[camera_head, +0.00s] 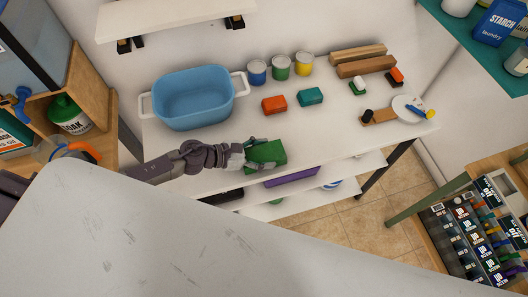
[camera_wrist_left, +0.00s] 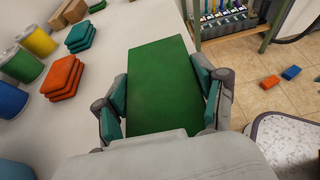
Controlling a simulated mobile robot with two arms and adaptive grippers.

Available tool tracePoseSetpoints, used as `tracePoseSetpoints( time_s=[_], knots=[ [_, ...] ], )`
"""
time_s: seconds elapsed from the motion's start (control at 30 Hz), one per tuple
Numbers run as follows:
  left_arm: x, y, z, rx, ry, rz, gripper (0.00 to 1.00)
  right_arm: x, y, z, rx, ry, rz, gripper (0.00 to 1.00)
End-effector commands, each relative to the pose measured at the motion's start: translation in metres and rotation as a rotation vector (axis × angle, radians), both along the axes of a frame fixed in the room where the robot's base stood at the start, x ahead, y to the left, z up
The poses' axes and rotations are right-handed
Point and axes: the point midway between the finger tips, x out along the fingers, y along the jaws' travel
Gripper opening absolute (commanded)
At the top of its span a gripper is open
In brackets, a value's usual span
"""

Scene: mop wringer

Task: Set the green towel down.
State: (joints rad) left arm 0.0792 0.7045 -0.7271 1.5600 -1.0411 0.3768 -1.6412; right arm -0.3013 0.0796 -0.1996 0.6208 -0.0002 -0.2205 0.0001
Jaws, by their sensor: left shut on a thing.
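The green towel (camera_head: 266,154) is a folded block at the front edge of the white table in the head view. My left gripper (camera_head: 246,156) is shut on it. In the left wrist view the green towel (camera_wrist_left: 160,80) lies between the two fingers of my left gripper (camera_wrist_left: 165,103), with its far end pointing away. I cannot tell whether the towel touches the tabletop or is just above it. My right gripper is not in view.
On the white table (camera_head: 215,150) stand a blue tub (camera_head: 193,98), several paint cans (camera_head: 281,67), a folded orange towel (camera_head: 274,104) and a folded teal towel (camera_head: 311,96). Wooden blocks (camera_head: 366,66) lie behind. The tabletop right of my gripper is clear.

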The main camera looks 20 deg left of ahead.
Motion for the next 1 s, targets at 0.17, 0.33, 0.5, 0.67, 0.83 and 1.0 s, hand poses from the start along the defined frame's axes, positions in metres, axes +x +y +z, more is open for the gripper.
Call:
tracePoseSetpoints(
  time_s=[0.17, 0.33, 0.5, 0.67, 0.83, 1.0],
  knots=[
    [0.000, 0.000, -0.003, 0.000, 0.000, 0.000, 0.78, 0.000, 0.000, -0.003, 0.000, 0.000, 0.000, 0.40],
    [0.000, 0.000, -0.003, 0.001, 0.001, 0.000, 0.95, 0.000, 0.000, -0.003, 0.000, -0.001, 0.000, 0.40],
    [0.000, 0.000, -0.003, 0.001, 0.001, 0.000, 0.95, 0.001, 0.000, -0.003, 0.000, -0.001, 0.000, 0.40],
    [0.000, 0.000, 0.002, 0.001, 0.001, 0.000, 0.95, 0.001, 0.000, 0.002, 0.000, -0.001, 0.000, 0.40],
    [-0.013, 0.020, 0.006, 0.005, 0.002, 0.001, 0.95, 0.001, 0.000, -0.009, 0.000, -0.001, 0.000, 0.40],
    [-0.035, 0.049, 0.019, 0.004, 0.004, -0.003, 0.95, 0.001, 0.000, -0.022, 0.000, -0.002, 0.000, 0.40]
  ],
)
